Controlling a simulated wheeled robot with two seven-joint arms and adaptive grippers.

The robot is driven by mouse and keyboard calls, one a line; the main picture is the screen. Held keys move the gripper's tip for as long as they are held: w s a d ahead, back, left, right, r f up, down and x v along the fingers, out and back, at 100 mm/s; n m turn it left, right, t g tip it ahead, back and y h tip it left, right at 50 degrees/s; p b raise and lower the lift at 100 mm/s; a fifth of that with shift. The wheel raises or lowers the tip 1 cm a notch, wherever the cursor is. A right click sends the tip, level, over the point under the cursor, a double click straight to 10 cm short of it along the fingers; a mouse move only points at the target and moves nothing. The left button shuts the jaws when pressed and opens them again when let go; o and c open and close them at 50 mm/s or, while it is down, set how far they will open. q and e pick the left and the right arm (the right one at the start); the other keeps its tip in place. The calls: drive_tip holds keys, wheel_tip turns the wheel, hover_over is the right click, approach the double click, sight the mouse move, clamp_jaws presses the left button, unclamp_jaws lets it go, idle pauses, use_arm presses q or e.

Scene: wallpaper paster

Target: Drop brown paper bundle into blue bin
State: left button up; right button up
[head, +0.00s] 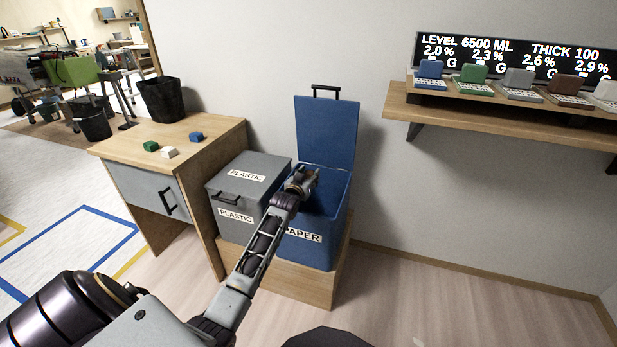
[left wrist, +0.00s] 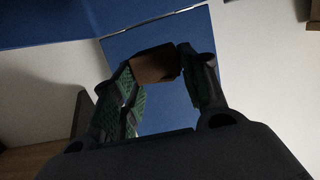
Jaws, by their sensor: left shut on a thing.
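The blue bin (head: 325,215) stands on a low wooden plinth with its lid (head: 326,130) raised against the wall. Its front label reads PAPER, partly hidden by my left arm. My left gripper (head: 303,180) is at the bin's open mouth, above its left part. In the left wrist view my left gripper (left wrist: 160,85) is shut on a small brown paper bundle (left wrist: 153,64), held between the fingertips. Blue bin surfaces (left wrist: 165,115) show behind and below it. In the head view the gripper mostly hides the bundle. My right gripper is not in view.
A grey PLASTIC bin (head: 247,178) with a closed lid stands directly left of the blue bin. A wall shelf (head: 500,105) holds coloured items at right.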

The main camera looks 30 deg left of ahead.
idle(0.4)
use_arm(q)
drive_tip(key=o, duration=0.9)
drive_tip(key=shift+f, duration=0.1)
drive_tip(key=shift+s, duration=0.15)
drive_tip(key=shift+v, duration=5.85)
